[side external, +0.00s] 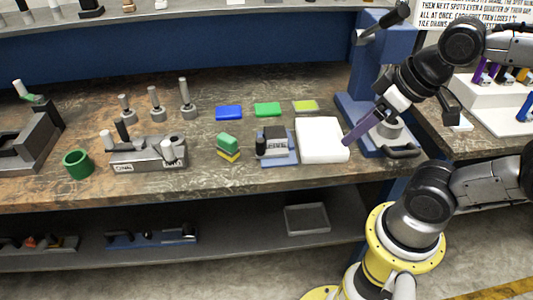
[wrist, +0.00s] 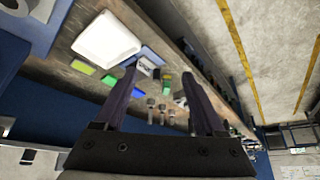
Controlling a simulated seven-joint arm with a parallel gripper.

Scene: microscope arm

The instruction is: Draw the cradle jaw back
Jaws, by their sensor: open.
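A small fixture (side external: 273,143) with a dark grey block and a pale label on a blue base stands on the bench, left of the white tray. It looks like the cradle, but I cannot tell for sure which part is its jaw. It also shows in the wrist view (wrist: 149,64), beyond and between my fingertips. My gripper (wrist: 160,75) has its two dark purple fingers spread apart with nothing between them.
The white tray (side external: 322,140) lies between the fixture and my gripper. Blue (side external: 229,112), green (side external: 267,109) and yellow-green (side external: 305,106) flat pieces lie behind. A green-yellow stack (side external: 228,147) and a grey labelled block (side external: 148,153) stand left. A blue stand (side external: 370,75) rises close behind my arm.

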